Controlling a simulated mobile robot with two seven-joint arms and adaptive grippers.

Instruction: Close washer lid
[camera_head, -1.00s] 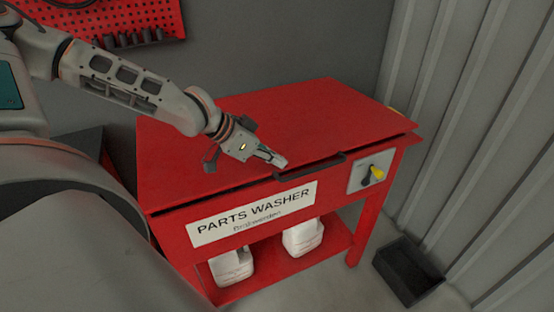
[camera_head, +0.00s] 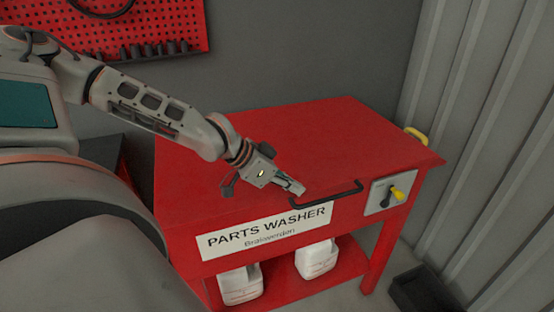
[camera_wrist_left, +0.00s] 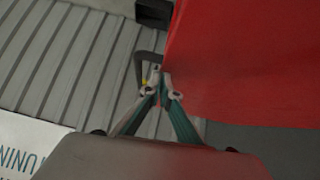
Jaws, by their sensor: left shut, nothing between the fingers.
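The red parts washer (camera_head: 345,225) stands in the middle of the head view. Its red lid (camera_head: 320,135) lies flat on top, and I see no dark gap along its front edge. A black bar handle (camera_head: 335,198) sits at the lid's front edge; it also shows in the wrist view (camera_wrist_left: 140,66). My left gripper (camera_head: 300,188) is shut and empty, its tips low over the lid's front, right by the handle's left end. Whether they touch the lid cannot be told. In the wrist view the closed fingertips (camera_wrist_left: 160,82) are beside the red lid. My right gripper is not in view.
A switch plate with a yellow knob (camera_head: 397,193) is on the washer's front right. White canisters (camera_head: 316,259) stand on the lower shelf. A black bin (camera_head: 423,290) is on the floor by the corrugated wall (camera_head: 490,150). A red pegboard (camera_head: 150,30) hangs behind.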

